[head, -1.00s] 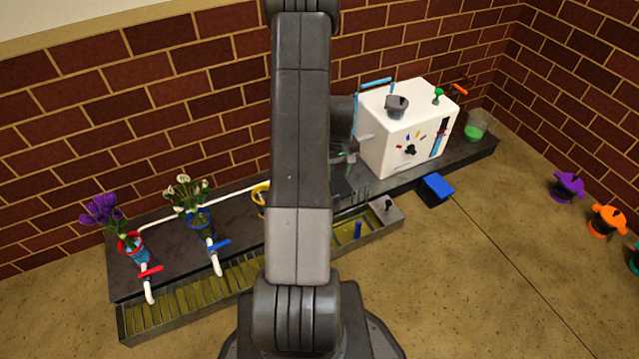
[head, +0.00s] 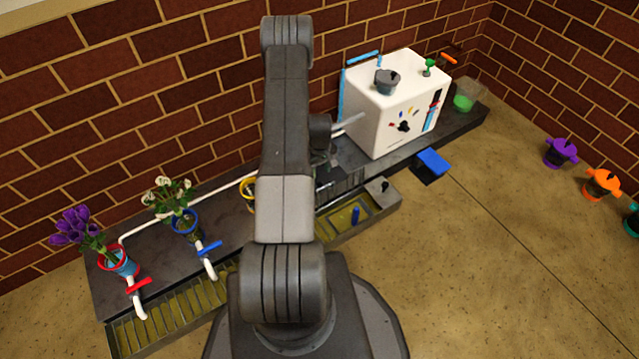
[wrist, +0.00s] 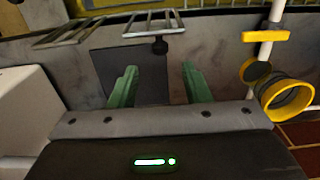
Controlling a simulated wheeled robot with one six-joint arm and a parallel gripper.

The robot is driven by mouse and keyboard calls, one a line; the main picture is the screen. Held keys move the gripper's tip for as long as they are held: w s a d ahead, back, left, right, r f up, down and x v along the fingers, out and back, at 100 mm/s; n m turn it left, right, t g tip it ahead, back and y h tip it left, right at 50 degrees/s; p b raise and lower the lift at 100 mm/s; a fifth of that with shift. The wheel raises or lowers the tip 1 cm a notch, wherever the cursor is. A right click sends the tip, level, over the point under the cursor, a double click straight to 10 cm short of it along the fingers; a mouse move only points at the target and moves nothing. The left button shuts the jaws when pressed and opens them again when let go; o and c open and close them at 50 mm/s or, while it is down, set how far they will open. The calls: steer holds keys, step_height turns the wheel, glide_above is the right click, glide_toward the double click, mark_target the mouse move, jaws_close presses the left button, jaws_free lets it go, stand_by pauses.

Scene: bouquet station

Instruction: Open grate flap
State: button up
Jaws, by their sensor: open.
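In the wrist view, a small barred metal grate flap (wrist: 153,24) lies at the counter's far edge, with a dark round knob (wrist: 160,47) at its near side. A second barred piece (wrist: 68,33) lies to its left. My gripper (wrist: 158,80) is open with its green fingers apart and nothing between them. The knob shows beyond the fingertips, roughly between them and apart from them. In the head view, my arm hides part of the trough (head: 172,317), and my gripper is hard to make out beside the white box.
A white box (head: 385,120) stands right of my arm on the dark counter (head: 150,250). Flower vases with red (head: 118,262) and blue (head: 185,222) rims stand left. A yellow ring (wrist: 288,98) and yellow valve handle (wrist: 265,37) are at right in the wrist view.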

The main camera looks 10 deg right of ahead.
mark_target(320, 183)
step_height(320, 183, down, 8)
steer(key=shift+r+b, duration=0.2)
steer(key=shift+b, duration=0.6)
jaws_close()
